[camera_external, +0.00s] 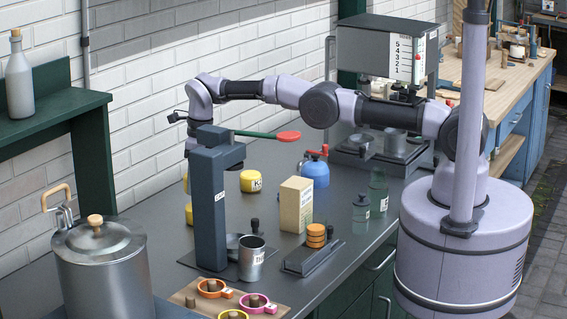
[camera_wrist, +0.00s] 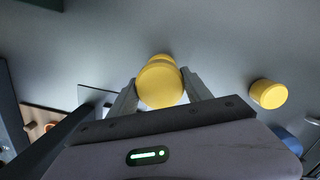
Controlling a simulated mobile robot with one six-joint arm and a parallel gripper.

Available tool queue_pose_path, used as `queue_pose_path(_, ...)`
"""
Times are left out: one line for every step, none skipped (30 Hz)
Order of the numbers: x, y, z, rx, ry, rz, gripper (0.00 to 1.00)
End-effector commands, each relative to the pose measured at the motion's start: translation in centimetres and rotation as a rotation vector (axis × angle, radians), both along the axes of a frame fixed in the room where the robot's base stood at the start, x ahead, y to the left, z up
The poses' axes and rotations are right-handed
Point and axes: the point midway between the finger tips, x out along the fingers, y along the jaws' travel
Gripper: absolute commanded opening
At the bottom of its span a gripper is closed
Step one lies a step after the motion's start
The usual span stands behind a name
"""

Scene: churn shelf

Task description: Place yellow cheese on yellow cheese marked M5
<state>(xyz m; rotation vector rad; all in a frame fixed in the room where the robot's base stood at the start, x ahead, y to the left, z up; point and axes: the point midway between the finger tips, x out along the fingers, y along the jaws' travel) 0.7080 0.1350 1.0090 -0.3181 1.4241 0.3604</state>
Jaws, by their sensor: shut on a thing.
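My gripper (camera_wrist: 158,79) is shut on a yellow cheese (camera_wrist: 160,90), a short round piece, seen large between the fingers in the wrist view. In the external view, the held cheese (camera_external: 186,183) shows only as a sliver behind the dark column. Another yellow cheese (camera_wrist: 162,57) shows just past the held one in the wrist view; in the external view (camera_external: 189,213) it stands below it, partly hidden by the column. I cannot tell whether the two touch. A third yellow cheese (camera_external: 251,181) with a partly readable label stands apart on the counter, also in the wrist view (camera_wrist: 269,94). No M5 mark is readable.
A tall dark column (camera_external: 209,215) stands in front of my gripper, with a red-ended green lever (camera_external: 287,136) reaching right. A metal mug (camera_external: 251,262), cream box (camera_external: 296,206), orange stack (camera_external: 316,236) and blue pot (camera_external: 315,173) stand rightward. A large pot (camera_external: 103,270) is at left.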

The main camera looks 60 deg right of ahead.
Motion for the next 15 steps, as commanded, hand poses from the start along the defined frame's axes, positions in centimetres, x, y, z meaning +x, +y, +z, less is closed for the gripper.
queue_pose_path(0.0, 0.0, 0.2, 0.000, 0.001, 0.000, 0.10)
queue_pose_path(0.0, 0.0, 0.2, 0.000, 0.001, 0.000, 0.10)
queue_pose_path(0.0, 0.0, 0.2, 0.000, 0.001, 0.000, 0.10)
queue_pose_path(0.1, 0.0, -0.7, 0.000, -0.001, 0.000, 0.10)
queue_pose_path(0.1, 0.0, -2.0, 0.000, -0.001, 0.000, 0.10)
queue_pose_path(0.1, 0.0, -3.3, 0.000, 0.000, 0.001, 0.10)
queue_pose_path(0.0, 0.0, -3.7, -0.001, 0.002, 0.001, 0.10)
queue_pose_path(0.0, 0.0, -4.1, 0.000, 0.002, 0.000, 0.10)
queue_pose_path(0.0, 0.0, -4.2, 0.000, 0.000, 0.000, 0.10)
queue_pose_path(0.1, 0.0, -4.2, 0.000, 0.000, 0.000, 0.10)
queue_pose_path(0.1, 0.0, -4.0, 0.000, -0.001, 0.000, 0.10)
queue_pose_path(0.1, 0.0, -3.9, 0.000, -0.001, 0.000, 0.10)
queue_pose_path(0.1, 0.0, -3.9, 0.000, -0.001, 0.000, 0.10)
queue_pose_path(0.1, 0.0, -3.9, 0.000, -0.001, 0.000, 0.10)
queue_pose_path(0.1, 0.0, -3.9, 0.000, -0.001, 0.000, 0.10)
